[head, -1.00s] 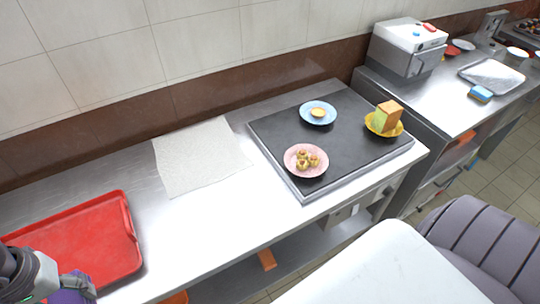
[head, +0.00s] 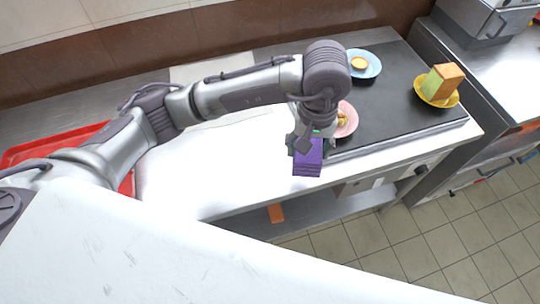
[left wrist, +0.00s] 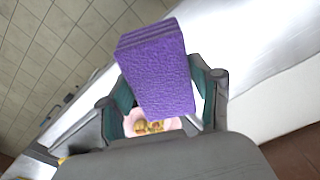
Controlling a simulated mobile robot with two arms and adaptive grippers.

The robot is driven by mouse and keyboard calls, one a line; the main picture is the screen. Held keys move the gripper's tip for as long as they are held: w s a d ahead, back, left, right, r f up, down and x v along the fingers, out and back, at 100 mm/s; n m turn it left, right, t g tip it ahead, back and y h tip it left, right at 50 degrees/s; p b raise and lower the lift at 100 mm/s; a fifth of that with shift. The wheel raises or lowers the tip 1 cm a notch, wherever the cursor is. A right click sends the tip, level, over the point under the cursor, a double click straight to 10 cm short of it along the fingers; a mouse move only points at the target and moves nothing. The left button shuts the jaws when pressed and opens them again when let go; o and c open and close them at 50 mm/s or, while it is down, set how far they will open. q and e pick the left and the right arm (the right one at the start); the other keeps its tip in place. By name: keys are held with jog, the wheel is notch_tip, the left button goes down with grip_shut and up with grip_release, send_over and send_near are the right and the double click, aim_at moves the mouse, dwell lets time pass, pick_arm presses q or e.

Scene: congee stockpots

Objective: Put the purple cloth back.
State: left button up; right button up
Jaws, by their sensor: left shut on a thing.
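The purple cloth (head: 308,158) is a folded, layered block. My left gripper (head: 308,140) is shut on it and holds it above the counter's front edge, just left of the dark griddle plate. In the left wrist view the purple cloth (left wrist: 158,72) sits between the two fingers of my left gripper (left wrist: 162,95) and fills the middle of the picture. My right gripper shows in neither view.
A pink plate with food (head: 347,120), a blue plate (head: 364,64) and a yellow plate (head: 437,93) bearing a block stand on the dark plate (head: 396,98). A red tray (head: 60,144) lies at the left, partly behind my arm. A pale sheet (head: 200,70) lies on the counter.

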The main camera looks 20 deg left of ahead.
pick_arm(q)
jog(key=w+a+f+p, duration=0.1)
jog(key=a+f, duration=0.1)
jog(key=a, duration=0.1)
jog(key=w+a+f+p, duration=0.1)
jog(key=a+f, duration=0.1)
jog(key=a, duration=0.1)
jog(key=w+a+f+p, duration=0.1)
jog(key=a, duration=0.3)
jog(key=shift+w+f, duration=0.15)
jog(key=shift+f, duration=0.25)
jog(key=shift+w+a+f, duration=0.1)
jog(key=shift+a+f, duration=0.1)
jog(key=shift+a, duration=0.05)
jog(key=shift+a+f, duration=0.15)
jog(key=shift+f, duration=0.1)
notch_tip(320, 180, down, 3)
jog(key=shift+f+p, duration=0.15)
jog(key=shift+p, duration=0.6)
jog(key=shift+f, duration=0.2)
jog(key=shift+w+f, duration=0.1)
